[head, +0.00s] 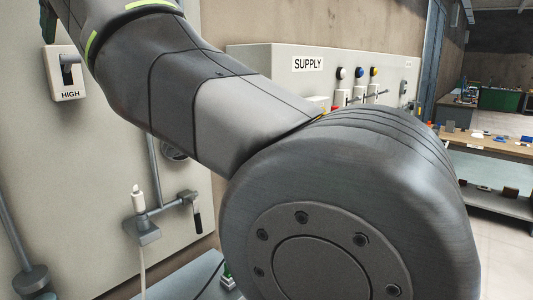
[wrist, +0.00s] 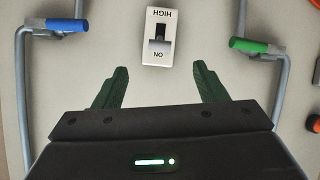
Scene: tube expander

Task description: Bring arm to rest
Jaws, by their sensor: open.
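My gripper (wrist: 158,88) is open and empty in the wrist view, its two green fingers spread apart. Beyond and between the fingertips is a white switch plate (wrist: 158,37) marked HIGH and ON, with a dark lever. No contact with it shows. The same kind of plate, marked HIGH, (head: 67,75) is on the panel at the upper left of the head view. My grey arm fills the middle of the head view and hides much behind it.
Pipes with a blue-handled valve (wrist: 66,25) and a green-handled valve (wrist: 250,46) flank the gripper. A SUPPLY box (head: 280,61) with coloured buttons stands behind my arm. A valve with a black handle (head: 197,218) is at lower left. A wooden workbench (head: 490,146) is at right.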

